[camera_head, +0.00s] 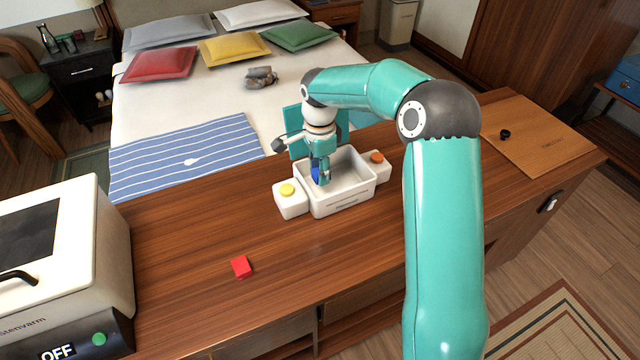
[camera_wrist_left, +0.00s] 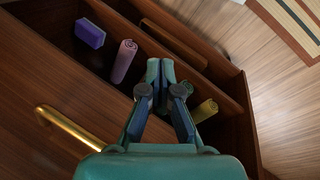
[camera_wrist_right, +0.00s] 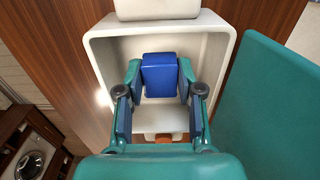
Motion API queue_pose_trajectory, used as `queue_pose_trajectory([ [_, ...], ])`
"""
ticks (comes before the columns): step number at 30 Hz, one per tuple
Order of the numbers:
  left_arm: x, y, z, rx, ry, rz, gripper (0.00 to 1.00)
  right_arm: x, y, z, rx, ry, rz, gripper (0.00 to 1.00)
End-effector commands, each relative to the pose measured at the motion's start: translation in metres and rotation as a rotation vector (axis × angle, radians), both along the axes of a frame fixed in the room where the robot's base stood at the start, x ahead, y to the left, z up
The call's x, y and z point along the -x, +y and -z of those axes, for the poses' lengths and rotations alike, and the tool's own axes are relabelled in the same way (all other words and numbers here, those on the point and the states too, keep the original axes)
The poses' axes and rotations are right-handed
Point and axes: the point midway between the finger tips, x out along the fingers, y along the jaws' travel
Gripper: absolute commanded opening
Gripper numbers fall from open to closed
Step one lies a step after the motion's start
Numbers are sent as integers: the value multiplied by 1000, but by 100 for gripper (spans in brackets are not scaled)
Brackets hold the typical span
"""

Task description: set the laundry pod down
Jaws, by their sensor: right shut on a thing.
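My right gripper (camera_head: 321,178) points down into a white open basin (camera_head: 343,208) on the wooden counter. It is shut on a blue block (camera_head: 315,173), which I take for the laundry pod. In the right wrist view the blue block (camera_wrist_right: 160,75) sits between the fingertips (camera_wrist_right: 160,80), within the outline of the basin's rim (camera_wrist_right: 95,55). Whether the block touches the basin's floor I cannot tell. My left gripper (camera_wrist_left: 161,68) shows only in its wrist view, its fingertips together and empty, over an open drawer (camera_wrist_left: 215,65).
White boxes with a yellow button (camera_head: 287,189) and an orange button (camera_head: 377,157) flank the basin. A red cube (camera_head: 241,267) lies on the counter, left of it. A white appliance (camera_head: 60,260) stands at far left. The drawer holds a purple block (camera_wrist_left: 90,33) and rolled cloths (camera_wrist_left: 124,61).

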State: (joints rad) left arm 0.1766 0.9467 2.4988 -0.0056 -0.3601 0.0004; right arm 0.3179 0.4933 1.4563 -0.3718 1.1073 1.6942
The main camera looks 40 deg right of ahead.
Motion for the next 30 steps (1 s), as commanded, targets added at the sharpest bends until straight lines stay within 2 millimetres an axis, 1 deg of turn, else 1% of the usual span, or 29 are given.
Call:
queue_pose_trajectory([
  [1, 0, 0, -1, 0, 0, 0, 0, 0, 0, 5, -1, 2, 0, 15],
  [5, 0, 0, -1, 0, 0, 0, 0, 0, 0, 13, 1, 1, -1, 15],
  [8, 0, 0, -1, 0, 0, 0, 0, 0, 1, 24, -1, 3, -1, 15],
  [12, 0, 0, -3, 0, 0, 0, 0, 0, 0, 44, -1, 2, -1, 15],
  [15, 0, 0, -3, 0, 0, 0, 0, 0, 1, 52, 0, 1, -2, 15],
  [25, 0, 0, 0, 0, 0, 0, 0, -1, 1, 55, 0, -1, -2, 15],
  [26, 0, 0, 0, 0, 0, 0, 0, -1, 1, 55, 0, -1, -3, 38],
  [30, 0, 0, -1, 0, 0, 0, 0, -1, 1, 54, 0, -1, -3, 61],
])
